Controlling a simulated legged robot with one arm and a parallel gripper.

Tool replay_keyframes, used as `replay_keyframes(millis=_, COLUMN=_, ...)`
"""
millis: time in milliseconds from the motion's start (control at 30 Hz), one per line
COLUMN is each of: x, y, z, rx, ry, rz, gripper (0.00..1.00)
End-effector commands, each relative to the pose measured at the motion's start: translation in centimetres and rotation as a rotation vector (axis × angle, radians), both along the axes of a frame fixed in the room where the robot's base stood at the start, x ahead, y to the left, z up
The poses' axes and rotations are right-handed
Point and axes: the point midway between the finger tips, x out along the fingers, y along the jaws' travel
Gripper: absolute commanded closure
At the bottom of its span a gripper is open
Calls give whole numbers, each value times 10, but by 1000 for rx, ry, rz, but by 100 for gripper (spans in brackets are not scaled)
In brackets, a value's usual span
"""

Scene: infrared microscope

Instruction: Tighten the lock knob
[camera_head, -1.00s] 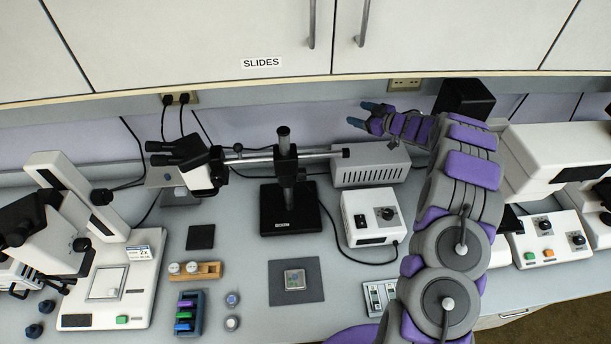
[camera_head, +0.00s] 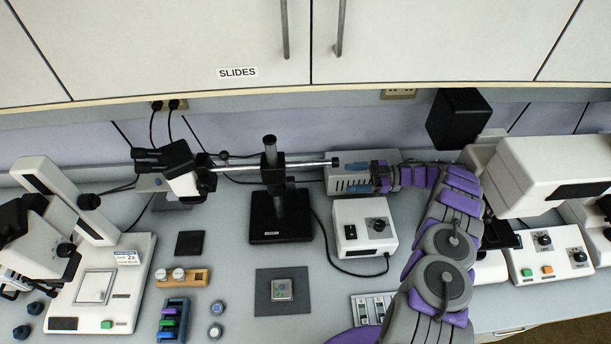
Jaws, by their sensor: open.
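The boom stand (camera_head: 271,190) stands on its black base in the middle of the bench, with a horizontal metal boom (camera_head: 310,164) through the collar on its post. A small dark knob (camera_head: 224,155) shows near the boom's left part; I cannot tell for sure whether it is the lock knob. My gripper (camera_head: 349,176) points left, with its two blue fingers apart and nothing between them. It is just right of the boom's right end, in front of the grey vented box in the picture. I cannot tell whether it touches either.
A binocular head (camera_head: 180,168) hangs at the boom's left end. A white control box (camera_head: 364,227) stands below my gripper in the picture, with its cable (camera_head: 345,271) on the bench. The cabinets (camera_head: 180,45) overhang the back. A white microscope (camera_head: 100,265) stands at left.

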Motion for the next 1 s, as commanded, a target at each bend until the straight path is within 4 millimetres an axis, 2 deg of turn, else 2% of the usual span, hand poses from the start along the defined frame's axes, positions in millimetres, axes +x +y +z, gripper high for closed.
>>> replay_keyframes(millis=167, x=-6, y=11, z=-3, rx=4, ry=5, rz=28, gripper=30)
replay_keyframes(millis=367, x=-8, y=36, z=-2, rx=5, ry=8, rz=29, gripper=30)
replay_keyframes(millis=1000, x=-8, y=157, z=-2, rx=4, ry=5, rz=28, gripper=30)
